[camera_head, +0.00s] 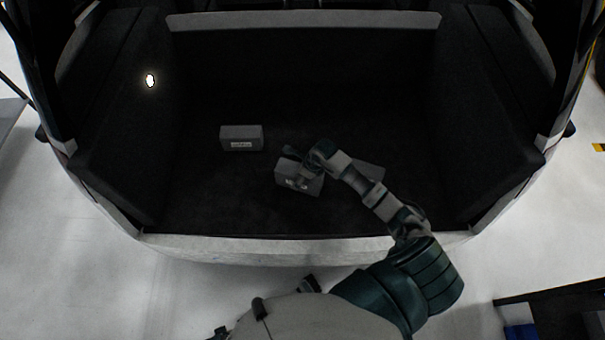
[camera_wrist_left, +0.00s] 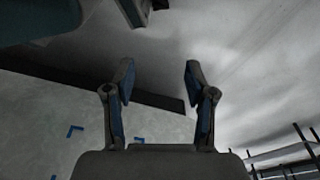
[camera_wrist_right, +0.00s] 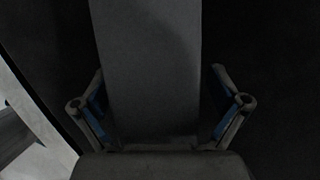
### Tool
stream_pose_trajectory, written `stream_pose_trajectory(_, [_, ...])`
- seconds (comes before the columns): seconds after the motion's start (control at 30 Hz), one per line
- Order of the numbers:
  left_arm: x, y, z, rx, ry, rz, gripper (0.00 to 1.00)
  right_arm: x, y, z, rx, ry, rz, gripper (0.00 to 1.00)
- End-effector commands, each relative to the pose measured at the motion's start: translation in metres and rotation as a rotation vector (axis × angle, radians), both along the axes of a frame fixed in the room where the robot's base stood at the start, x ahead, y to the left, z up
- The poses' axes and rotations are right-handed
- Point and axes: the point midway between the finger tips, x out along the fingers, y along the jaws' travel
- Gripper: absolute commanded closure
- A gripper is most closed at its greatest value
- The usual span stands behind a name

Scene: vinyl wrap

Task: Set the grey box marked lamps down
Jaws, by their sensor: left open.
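A grey box with a small white label (camera_head: 297,180) is low in the car boot, under my right gripper (camera_head: 300,160). Its label is too small to read, and the gripper and wrist cover part of its top. In the right wrist view a long grey box (camera_wrist_right: 150,70) lies between the two spread fingers of my right gripper (camera_wrist_right: 158,95). A thin dark gap seems to show beside the right finger; I cannot tell whether the fingers press on the box. My left gripper (camera_wrist_left: 158,85) is open and empty, outside the boot.
Another grey box with an unreadable white label (camera_head: 241,138) stands farther left on the boot floor (camera_head: 230,195). A flat grey thing (camera_head: 368,169) lies partly behind my right arm. The boot's pale front sill (camera_head: 250,248) and dark side walls bound the space. The floor at the back is clear.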

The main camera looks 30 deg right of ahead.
Motion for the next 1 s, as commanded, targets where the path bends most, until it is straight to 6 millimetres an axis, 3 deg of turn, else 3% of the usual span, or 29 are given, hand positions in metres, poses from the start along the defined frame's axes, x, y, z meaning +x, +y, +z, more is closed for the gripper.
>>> stream_pose_trajectory(0.27, [0.008, 0.016, 0.003, 0.023, -0.013, -0.002, 0.45, -0.002, -0.007, 0.007, 0.003, -0.002, -0.001, 0.02])
stream_pose_trajectory(0.47, [-0.01, 0.007, -0.01, 0.013, 0.008, -0.004, 0.45, -0.013, -0.017, 0.043, 0.003, -0.005, 0.001, 0.02])
stream_pose_trajectory(0.7, [-0.016, 0.011, -0.019, 0.012, 0.009, -0.005, 0.45, -0.029, -0.025, 0.09, 0.001, -0.003, 0.001, 0.02])
stream_pose_trajectory(1.0, [-0.018, 0.011, -0.022, 0.014, 0.01, -0.006, 0.45, -0.036, -0.028, 0.111, 0.003, -0.001, 0.001, 0.02])
